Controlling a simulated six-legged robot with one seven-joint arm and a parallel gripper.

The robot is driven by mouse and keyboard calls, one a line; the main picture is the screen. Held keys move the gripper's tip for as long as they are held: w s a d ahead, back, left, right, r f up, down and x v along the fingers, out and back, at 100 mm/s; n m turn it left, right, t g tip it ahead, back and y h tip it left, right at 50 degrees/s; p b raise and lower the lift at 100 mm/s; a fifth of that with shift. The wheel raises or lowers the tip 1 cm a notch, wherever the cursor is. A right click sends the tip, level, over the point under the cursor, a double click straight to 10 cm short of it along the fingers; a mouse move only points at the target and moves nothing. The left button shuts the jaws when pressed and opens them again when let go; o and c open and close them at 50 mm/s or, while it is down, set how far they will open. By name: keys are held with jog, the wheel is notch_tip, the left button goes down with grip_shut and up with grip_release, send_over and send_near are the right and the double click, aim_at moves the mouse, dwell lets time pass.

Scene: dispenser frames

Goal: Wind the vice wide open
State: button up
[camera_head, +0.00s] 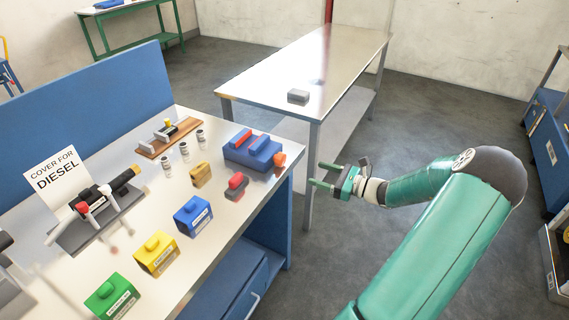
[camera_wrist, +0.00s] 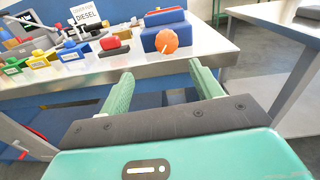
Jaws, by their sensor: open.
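The vice looks to be the blue block (camera_head: 250,154) with two red strips on top, at the right end of the bench. An orange round knob (camera_head: 279,161) sits on its right end. In the wrist view the blue vice body (camera_wrist: 152,31) stands near the bench edge, with the orange knob (camera_wrist: 166,41) facing me. How far apart its jaws stand is hard to tell. My gripper (camera_head: 323,175) is open and empty, off the bench's right edge and apart from the knob. In the wrist view my gripper fingers (camera_wrist: 162,74) point at the bench, below the knob.
On the bench (camera_head: 215,237) stand green (camera_head: 112,298), yellow (camera_head: 157,255) and blue (camera_head: 193,216) blocks, a red piece (camera_head: 236,186) and a "COVER FOR DIESEL" sign (camera_head: 53,173). A metal table (camera_head: 320,62) with a grey block (camera_head: 298,96) stands behind my gripper.

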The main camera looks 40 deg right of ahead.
aim_at(283, 160)
jog(key=shift+m, duration=0.3)
jog(key=x, duration=0.8)
jog(key=d+x, duration=0.1)
jog(key=x, duration=0.4)
jog(key=shift+w+d, duration=0.1)
jog(key=shift+w, duration=0.15)
jog(key=c, duration=1)
jog(key=shift+o, duration=0.2)
jog(key=shift+s+n+h, duration=0.1)
jog(key=shift+n+h, duration=0.3)
jog(key=shift+n, duration=2.6)
